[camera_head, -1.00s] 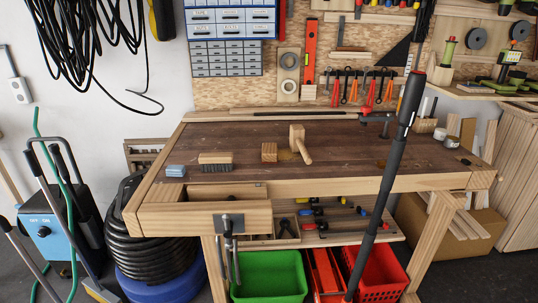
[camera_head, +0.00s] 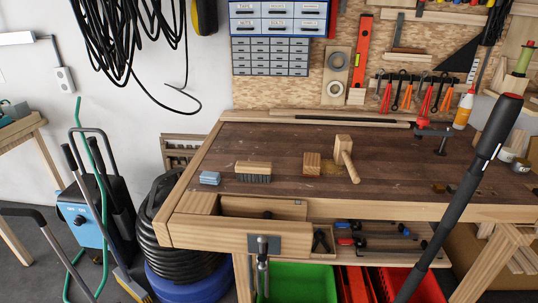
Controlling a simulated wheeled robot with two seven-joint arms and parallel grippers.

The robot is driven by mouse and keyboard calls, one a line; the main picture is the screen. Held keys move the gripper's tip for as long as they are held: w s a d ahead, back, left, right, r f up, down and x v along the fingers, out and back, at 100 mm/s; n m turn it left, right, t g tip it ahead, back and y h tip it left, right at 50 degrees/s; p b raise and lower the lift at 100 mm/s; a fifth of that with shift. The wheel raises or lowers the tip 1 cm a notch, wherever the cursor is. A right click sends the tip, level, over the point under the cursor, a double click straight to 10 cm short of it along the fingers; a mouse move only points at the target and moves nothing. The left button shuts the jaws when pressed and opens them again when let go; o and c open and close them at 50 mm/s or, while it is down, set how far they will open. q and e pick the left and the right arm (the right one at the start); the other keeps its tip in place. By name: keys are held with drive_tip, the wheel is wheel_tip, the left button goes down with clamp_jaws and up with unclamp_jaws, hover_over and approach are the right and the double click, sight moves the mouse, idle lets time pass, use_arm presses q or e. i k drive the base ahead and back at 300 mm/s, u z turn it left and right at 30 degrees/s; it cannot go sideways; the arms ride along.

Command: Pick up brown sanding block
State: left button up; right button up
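A small brown block (camera_head: 312,163), which looks like the brown sanding block, lies on the workbench top (camera_head: 290,140), just left of a wooden mallet (camera_head: 345,158). A wooden brush with dark bristles (camera_head: 253,171) lies to its left. A light blue block (camera_head: 210,178) lies further left, near the bench's left edge. Neither of my grippers shows in the head view, so their places and states cannot be seen.
A long black pole with a red top (camera_head: 470,180) stands slanted in front of the bench's right side. The bench's drawer (camera_head: 236,237) sticks out at the front left. A vise handle hangs there. Clear bench surface lies behind the block.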

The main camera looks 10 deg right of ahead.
sight(312, 163)
drive_tip(key=u, duration=0.2)
drive_tip(key=i, duration=0.85)
drive_tip(key=z, duration=0.25)
